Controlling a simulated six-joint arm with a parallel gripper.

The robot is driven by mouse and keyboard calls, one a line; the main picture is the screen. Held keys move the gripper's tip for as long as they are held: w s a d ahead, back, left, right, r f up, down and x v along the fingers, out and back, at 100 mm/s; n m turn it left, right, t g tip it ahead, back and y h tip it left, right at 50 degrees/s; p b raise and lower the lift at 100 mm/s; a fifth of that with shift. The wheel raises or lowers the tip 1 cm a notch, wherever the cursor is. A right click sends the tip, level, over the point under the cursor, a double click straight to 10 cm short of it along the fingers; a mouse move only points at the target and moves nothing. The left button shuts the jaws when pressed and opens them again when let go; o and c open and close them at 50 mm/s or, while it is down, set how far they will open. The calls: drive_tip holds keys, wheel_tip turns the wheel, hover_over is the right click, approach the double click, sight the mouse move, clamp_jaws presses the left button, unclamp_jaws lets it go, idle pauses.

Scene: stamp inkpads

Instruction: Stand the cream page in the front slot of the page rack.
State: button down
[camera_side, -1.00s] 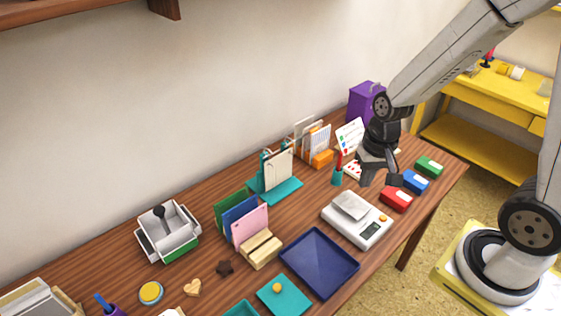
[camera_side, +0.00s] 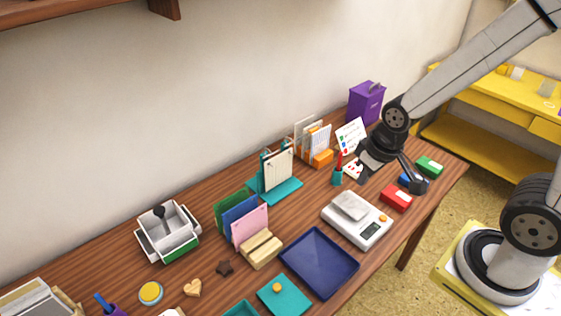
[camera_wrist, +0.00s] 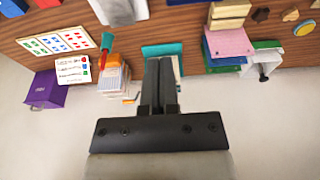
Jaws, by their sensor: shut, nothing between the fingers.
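A cream page (camera_side: 278,168) stands upright on a teal stand (camera_side: 283,192) near the wall in the side view. In the wrist view the stand (camera_wrist: 163,48) shows at the top middle, and my fingers hide most of the page. An orange rack (camera_side: 322,159) with several pale upright pages stands to its right; I cannot tell whether it is the page rack or which slot is its front one.
A wooden holder (camera_side: 262,250) with green, blue and pink boards stands left of the teal stand. A white scale (camera_side: 362,232), red inkpad (camera_side: 397,198), green inkpad (camera_side: 429,166), purple box (camera_side: 366,103) and navy tray (camera_side: 318,265) surround the work. The wall is close behind.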

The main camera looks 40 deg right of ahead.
drive_tip(key=c, duration=1.3)
unclamp_jaws()
drive_tip(key=o, duration=0.3)
drive_tip(key=shift+o, duration=0.6)
drive_tip(key=shift+w, duration=0.15)
drive_tip(key=m+g, duration=0.3)
drive_tip(key=m, duration=1.5)
hover_over(279, 155)
drive_tip(key=shift+w+f, duration=0.1)
drive_tip(key=shift+f, duration=1.55)
drive_tip(key=shift+f, duration=0.15)
drive_tip(key=shift+f, duration=4.8)
